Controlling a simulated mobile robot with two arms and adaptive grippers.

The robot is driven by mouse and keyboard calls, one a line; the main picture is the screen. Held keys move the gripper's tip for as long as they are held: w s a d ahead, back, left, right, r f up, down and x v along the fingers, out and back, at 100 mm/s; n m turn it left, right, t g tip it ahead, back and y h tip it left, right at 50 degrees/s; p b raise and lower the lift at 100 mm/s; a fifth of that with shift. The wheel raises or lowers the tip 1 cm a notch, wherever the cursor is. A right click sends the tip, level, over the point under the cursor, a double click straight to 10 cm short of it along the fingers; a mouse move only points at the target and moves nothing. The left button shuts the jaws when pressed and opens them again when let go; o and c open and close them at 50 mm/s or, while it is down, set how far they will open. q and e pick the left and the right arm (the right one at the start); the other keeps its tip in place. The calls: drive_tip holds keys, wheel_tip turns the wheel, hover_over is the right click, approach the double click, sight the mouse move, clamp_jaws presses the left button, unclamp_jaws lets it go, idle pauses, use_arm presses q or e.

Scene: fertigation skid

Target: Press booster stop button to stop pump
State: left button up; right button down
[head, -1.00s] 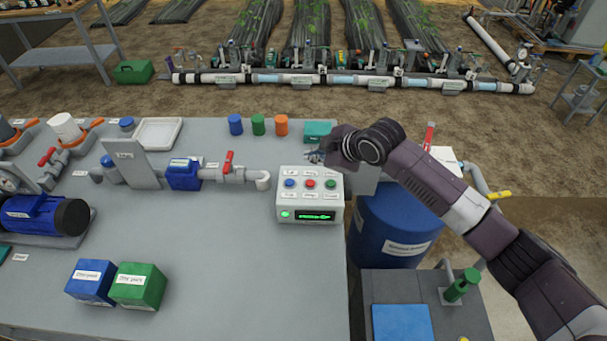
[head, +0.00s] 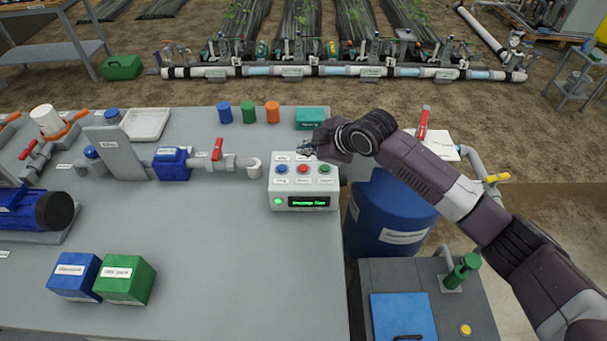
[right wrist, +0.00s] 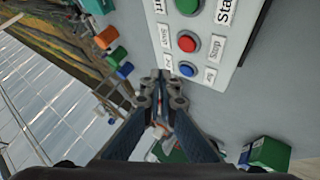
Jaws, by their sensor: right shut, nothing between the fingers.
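The white control box (head: 303,203) stands near the right edge of the grey bench. Its top carries a blue button (head: 282,169), a red button (head: 303,169) and a green button (head: 325,169) in a row. In the right wrist view the red button (right wrist: 187,42) has a label that appears to read Stop, and the green button (right wrist: 188,5) has one starting with Sta. My right gripper (head: 306,150) is shut and empty, just behind the button row. In the right wrist view its fingertips (right wrist: 161,78) appear beside the blue button (right wrist: 187,69). My left gripper is out of view.
A teal box (head: 312,117) and blue, green and orange cylinders stand behind the control box. Grey piping with a red-handled valve (head: 217,150) runs to its left. A blue drum (head: 390,215) stands off the bench's right edge.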

sight(305, 169)
wheel_tip(305, 169, down, 2)
drive_tip(key=shift+f+b, duration=0.1)
drive_tip(key=shift+b, duration=0.4)
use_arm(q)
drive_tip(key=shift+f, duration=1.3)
use_arm(e)
drive_tip(key=shift+f, duration=0.85)
drive_tip(key=shift+f, duration=0.15)
drive_tip(key=shift+f, duration=0.25)
use_arm(q)
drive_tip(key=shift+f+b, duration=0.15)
drive_tip(key=shift+b, duration=0.25)
use_arm(e)
drive_tip(key=shift+f, duration=0.45)
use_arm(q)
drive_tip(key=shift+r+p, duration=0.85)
use_arm(e)
drive_tip(key=shift+r, duration=0.85)
